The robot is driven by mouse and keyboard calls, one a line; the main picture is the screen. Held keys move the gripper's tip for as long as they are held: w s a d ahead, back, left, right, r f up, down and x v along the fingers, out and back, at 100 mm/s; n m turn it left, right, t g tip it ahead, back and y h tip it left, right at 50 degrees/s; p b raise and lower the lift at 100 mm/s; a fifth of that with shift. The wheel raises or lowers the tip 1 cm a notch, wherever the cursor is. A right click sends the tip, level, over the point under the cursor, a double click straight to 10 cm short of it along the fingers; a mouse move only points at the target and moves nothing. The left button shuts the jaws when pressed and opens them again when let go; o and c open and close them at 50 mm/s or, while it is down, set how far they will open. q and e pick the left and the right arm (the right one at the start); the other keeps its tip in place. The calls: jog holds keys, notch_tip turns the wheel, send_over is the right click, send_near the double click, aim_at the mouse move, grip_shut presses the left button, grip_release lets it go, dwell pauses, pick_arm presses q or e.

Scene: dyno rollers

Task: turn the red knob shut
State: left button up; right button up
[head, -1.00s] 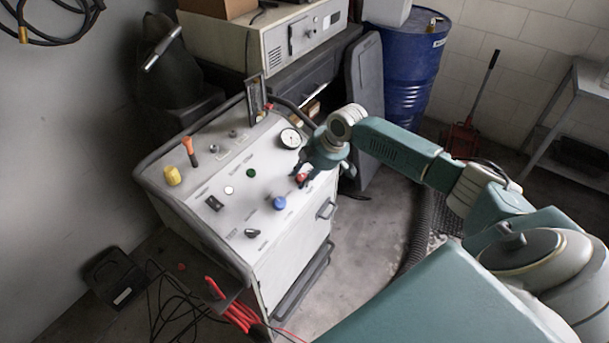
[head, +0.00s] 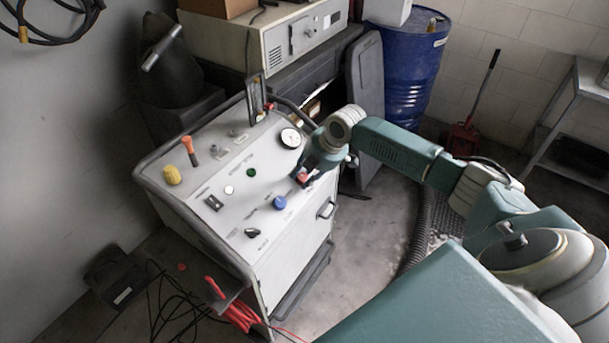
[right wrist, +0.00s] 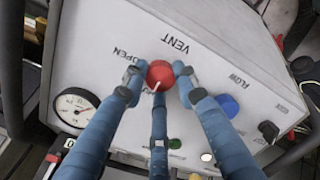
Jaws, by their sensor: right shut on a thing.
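The red knob (head: 302,177) sits on the sloping top panel of the white console (head: 236,215), near its right edge. It also shows in the right wrist view (right wrist: 160,72), beside the labels VENT and OPEN. A white mark on it points towards the bottom of that view. My right gripper (head: 307,172) is over the knob, its blue fingers closed around it from several sides. In the right wrist view the fingertips (right wrist: 159,77) rest against the knob's sides. My left gripper is not in view.
A blue knob (head: 279,202) and a dark switch (head: 252,233) are on the panel near the red knob. A dial gauge (head: 291,138) is just behind my gripper. A yellow knob (head: 172,175) and an orange-handled lever (head: 188,150) stand at the left. A blue drum (head: 409,70) stands behind.

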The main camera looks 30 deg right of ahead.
jog(key=shift+w+a+r, duration=0.1)
jog(key=o, duration=1.1)
jog(key=shift+o, duration=0.2)
jog(key=v, duration=1.2)
